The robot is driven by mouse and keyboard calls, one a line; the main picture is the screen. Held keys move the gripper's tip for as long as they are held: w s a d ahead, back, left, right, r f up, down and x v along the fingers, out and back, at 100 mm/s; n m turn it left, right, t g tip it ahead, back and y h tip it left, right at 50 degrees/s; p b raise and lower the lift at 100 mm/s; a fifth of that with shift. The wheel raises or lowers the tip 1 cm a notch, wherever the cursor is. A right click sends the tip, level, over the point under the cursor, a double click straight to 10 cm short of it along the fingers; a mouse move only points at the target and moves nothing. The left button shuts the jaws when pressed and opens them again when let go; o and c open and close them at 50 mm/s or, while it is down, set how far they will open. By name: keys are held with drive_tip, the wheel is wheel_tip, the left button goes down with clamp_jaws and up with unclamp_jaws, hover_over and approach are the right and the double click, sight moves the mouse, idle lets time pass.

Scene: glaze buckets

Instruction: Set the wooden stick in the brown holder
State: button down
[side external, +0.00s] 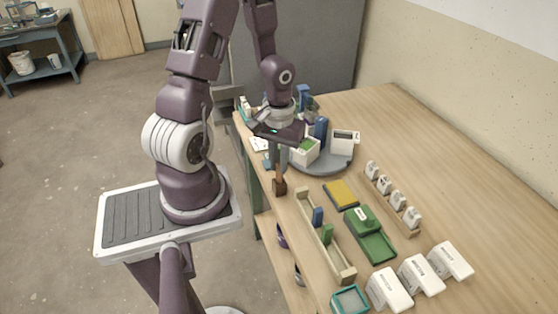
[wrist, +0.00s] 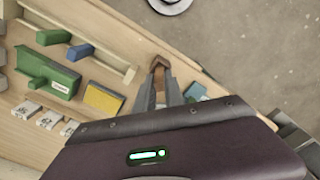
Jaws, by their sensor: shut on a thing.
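My gripper (side external: 283,158) points down near the left edge of the wooden table. In the wrist view my gripper (wrist: 168,95) is shut on the wooden stick (wrist: 173,90), an orange-brown piece between the grey fingers. The stick (side external: 281,174) also shows below the fingers in the side view, roughly upright. A small dark brown block, seemingly the brown holder (side external: 279,188), is at the stick's lower end. The holder (wrist: 160,62) also shows just beyond the fingertips in the wrist view. I cannot tell whether the stick is inside the holder or only in front of or above it.
A wooden rack (side external: 340,262) with blue and green blocks lies close to the holder. A yellow pad (side external: 341,194), a green box (side external: 370,236) and white boxes (side external: 421,275) are to the right. A grey round tray (side external: 329,165) with containers stands behind. The table's far right is clear.

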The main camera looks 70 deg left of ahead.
drive_tip(key=shift+f, duration=0.1)
drive_tip(key=c, duration=1.3)
unclamp_jaws()
drive_tip(key=shift+c, duration=0.2)
drive_tip(key=shift+r, duration=3.5)
drive_tip(key=s+d+r+m+t, duration=0.2)
drive_tip(key=s+d+r+m, duration=0.1)
drive_tip(key=d+r, duration=0.5)
drive_tip(key=s+d+r+m+t, duration=0.3)
drive_tip(key=d+r+m, duration=0.3)
drive_tip(key=r, duration=0.3)
drive_tip(key=shift+d+r+t, duration=0.3)
drive_tip(key=shift+d+r, duration=0.05)
drive_tip(key=shift+d, duration=0.5)
